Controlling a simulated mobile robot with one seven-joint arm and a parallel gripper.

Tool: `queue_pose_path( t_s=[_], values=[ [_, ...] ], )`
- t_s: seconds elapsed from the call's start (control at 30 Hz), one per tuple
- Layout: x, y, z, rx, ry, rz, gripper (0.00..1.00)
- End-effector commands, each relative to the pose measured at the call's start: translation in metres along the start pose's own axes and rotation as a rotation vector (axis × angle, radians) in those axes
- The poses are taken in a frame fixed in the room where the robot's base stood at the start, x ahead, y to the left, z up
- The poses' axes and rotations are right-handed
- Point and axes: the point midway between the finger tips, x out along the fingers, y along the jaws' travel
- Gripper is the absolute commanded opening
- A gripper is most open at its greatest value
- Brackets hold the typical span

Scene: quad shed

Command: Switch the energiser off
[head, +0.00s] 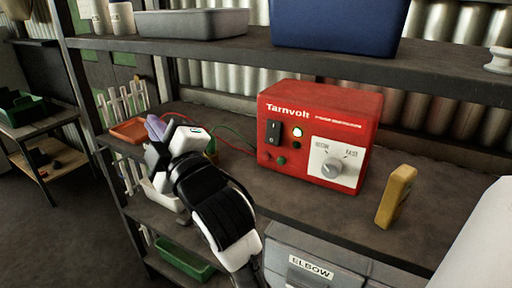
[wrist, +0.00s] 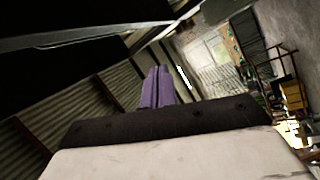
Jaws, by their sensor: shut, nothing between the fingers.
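The energiser is a red box marked Tarnvolt (head: 317,135) on the middle shelf in the head view. Its front has a black rocker switch (head: 273,132), a lit pale green lamp (head: 297,132) and a grey dial (head: 331,168) on a white plate. My gripper (head: 156,127) is to the left of the energiser, apart from it, with its purple fingers pointing up and left. The fingers are together and empty, as the wrist view (wrist: 157,88) also shows. The energiser is not recognisable in the wrist view.
A yellow block (head: 396,197) stands right of the energiser. Red and green wires (head: 236,138) run from its left side. An orange tray (head: 130,131) lies at the shelf's left end. The upper shelf (head: 210,45) holds a blue bin (head: 335,27) and a grey tray (head: 193,22).

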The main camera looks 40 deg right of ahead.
Motion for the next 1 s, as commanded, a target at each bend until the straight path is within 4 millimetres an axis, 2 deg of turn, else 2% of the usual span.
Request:
queue_pose_path(
  t_s=[0.03, 0.2, 0.4, 0.5, 0.63, 0.77, 1.0],
  values=[
    [-0.013, 0.005, 0.023, -0.039, -0.06, -0.011, 0.0],
    [-0.057, 0.02, 0.082, -0.158, -0.237, -0.08, 0.0],
    [-0.116, 0.032, 0.134, -0.264, -0.414, -0.171, 0.0],
    [-0.139, 0.036, 0.149, -0.298, -0.475, -0.209, 0.0],
    [-0.159, 0.038, 0.16, -0.323, -0.521, -0.241, 0.0],
    [-0.166, 0.039, 0.164, -0.333, -0.538, -0.256, 0.0],
    [-0.166, 0.039, 0.164, -0.332, -0.538, -0.256, 0.0]
  ],
)
